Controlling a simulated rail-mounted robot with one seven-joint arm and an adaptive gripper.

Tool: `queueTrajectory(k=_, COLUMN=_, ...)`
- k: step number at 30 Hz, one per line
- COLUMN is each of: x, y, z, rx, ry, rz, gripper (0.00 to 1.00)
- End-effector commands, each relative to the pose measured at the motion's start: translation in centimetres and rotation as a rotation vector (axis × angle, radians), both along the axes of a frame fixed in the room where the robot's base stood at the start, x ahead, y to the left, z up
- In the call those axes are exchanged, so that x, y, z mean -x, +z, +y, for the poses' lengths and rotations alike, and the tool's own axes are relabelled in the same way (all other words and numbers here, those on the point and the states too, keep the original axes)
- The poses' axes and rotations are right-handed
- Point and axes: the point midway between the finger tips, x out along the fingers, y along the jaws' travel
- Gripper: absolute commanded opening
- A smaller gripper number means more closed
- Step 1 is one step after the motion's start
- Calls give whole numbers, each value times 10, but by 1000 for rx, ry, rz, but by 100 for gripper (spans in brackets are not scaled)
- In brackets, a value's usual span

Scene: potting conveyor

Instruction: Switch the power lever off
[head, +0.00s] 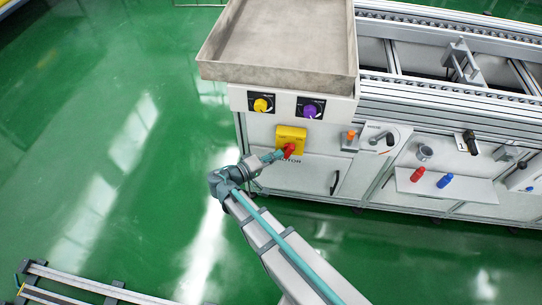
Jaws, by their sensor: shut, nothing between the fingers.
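Farther right a thick black handle (470,141) sticks out of the front. No label I can read says which is the power lever.
A yellow knob (262,105) and a purple knob (311,109) sit above the switch box, under a grey tray (280,75). An orange button (351,135) is to the right. A red cylinder (417,174) and a blue cylinder (444,181) lie on a white shelf. Green floor is clear at left.

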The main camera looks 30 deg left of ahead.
Motion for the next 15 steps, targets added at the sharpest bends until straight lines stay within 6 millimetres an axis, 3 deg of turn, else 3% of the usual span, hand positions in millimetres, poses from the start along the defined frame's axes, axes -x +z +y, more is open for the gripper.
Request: queueTrajectory(k=15, x=-5, y=-20, z=-10, rx=459, ry=-1, rz=-178, gripper=0)
